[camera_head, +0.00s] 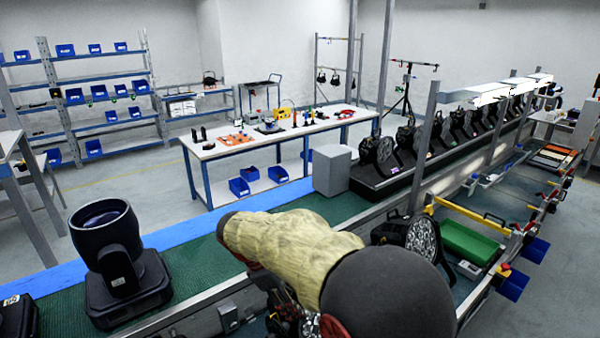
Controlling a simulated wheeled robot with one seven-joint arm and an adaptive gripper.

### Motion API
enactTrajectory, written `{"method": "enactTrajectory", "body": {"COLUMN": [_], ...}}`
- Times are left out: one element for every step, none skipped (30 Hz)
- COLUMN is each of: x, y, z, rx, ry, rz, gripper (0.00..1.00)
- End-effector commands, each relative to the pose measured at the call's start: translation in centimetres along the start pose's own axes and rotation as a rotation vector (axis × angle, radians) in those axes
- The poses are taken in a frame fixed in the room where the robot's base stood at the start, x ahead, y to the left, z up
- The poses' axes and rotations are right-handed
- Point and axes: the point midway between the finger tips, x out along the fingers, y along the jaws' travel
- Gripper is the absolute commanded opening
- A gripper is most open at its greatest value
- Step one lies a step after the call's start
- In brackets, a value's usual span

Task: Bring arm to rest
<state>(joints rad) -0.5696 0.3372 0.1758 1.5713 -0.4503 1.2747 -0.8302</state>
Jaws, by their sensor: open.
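My arm, in a beige sleeve with a large dark rounded joint, crosses the lower middle of the head view. It reaches left over the green conveyor belt (190,262) and bends down at its far end. Dark parts and a bit of silvery, lens-like surface show below the sleeve; I cannot make out gripper fingers there. A par can (415,238) with a round LED face stands just behind my arm to the right, partly hidden by it. No held object can be made out.
A black moving-head light (108,250) stands on the belt at left. A grey box (331,170) and a row of black lights (385,158) are farther along. A white workbench (222,148) stands behind. A green bin (468,243) and blue bins (513,284) are at right.

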Motion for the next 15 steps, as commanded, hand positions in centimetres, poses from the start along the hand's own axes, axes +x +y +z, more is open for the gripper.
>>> {"method": "enactTrajectory", "body": {"x": [-0.1, -0.3, -0.5, -0.6, -0.6, -0.7, -0.8, -0.9, -0.9, -0.9, -0.9, -0.9, -0.8, -0.8, -0.8], "y": [-0.7, -1.1, -1.6, -2.1, -2.6, -3.4, -3.9, -4.5, -5.2, -5.9, -6.5, -7.4, -8.1, -8.8, -9.7], "z": [1.9, 2.8, 4.1, 5.0, 5.8, 7.0, 7.8, 8.6, 9.7, 10.4, 11.2, 12.1, 12.8, 13.4, 14.2], "rx": [0.067, 0.106, 0.159, 0.200, 0.240, 0.293, 0.334, 0.375, 0.429, 0.469, 0.510, 0.564, 0.605, 0.645, 0.700], "ry": [0.028, 0.046, 0.068, 0.084, 0.101, 0.123, 0.139, 0.157, 0.178, 0.194, 0.210, 0.232, 0.247, 0.264, 0.286], "rz": [0.001, 0.001, 0.000, 0.000, -0.002, -0.002, -0.003, -0.003, -0.004, -0.005, -0.006, -0.007, -0.008, -0.008, -0.010], "gripper": [0.52, 0.52, 0.52, 0.52, 0.52, 0.52, 0.52, 0.52, 0.52, 0.52, 0.52, 0.52, 0.52, 0.52, 0.52]}}
